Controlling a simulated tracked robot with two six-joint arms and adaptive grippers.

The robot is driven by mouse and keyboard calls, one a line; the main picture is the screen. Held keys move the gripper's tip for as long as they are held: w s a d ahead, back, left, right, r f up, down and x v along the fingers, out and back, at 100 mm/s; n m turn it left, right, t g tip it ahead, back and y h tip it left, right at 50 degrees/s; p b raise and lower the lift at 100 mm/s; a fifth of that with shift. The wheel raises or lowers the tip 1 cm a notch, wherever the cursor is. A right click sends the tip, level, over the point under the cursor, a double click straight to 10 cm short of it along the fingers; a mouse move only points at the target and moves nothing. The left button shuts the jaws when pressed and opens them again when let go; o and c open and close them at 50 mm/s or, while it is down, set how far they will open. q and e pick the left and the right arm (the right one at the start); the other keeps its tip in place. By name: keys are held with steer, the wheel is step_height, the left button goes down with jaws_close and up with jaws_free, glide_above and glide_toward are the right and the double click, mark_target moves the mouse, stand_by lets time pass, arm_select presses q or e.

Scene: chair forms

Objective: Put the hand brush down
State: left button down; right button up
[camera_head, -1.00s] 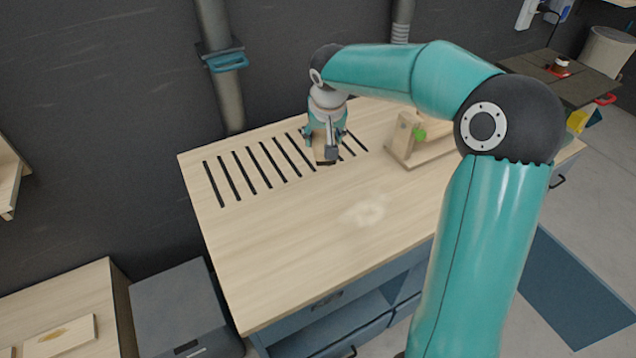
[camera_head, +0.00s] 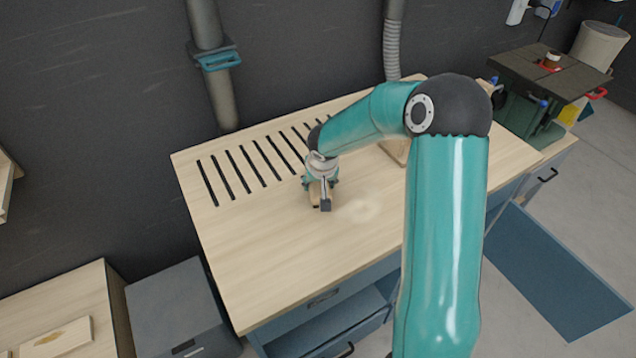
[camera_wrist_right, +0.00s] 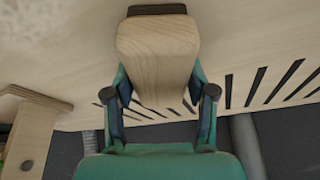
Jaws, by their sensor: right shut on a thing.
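The hand brush (camera_wrist_right: 157,50) has a pale wooden body and a dark bristle edge. My right gripper (camera_head: 321,192) is shut on it, with one finger on each side of the wood in the right wrist view (camera_wrist_right: 160,92). In the head view the brush (camera_head: 315,198) is small and partly covered by the gripper. It is over the wooden worktop (camera_head: 270,250), in front of the black slots and left of a pale dusty patch (camera_head: 360,211). I cannot tell whether the bristles touch the top. My left gripper is not in view.
A row of black slots (camera_head: 245,168) runs along the back of the worktop. A wooden fixture (camera_head: 394,150) stands behind my right arm, partly hidden. The front left of the worktop is clear. A green machine (camera_head: 530,110) stands at the back right.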

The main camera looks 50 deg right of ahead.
steer(key=o, duration=1.3)
steer(key=shift+c, duration=0.2)
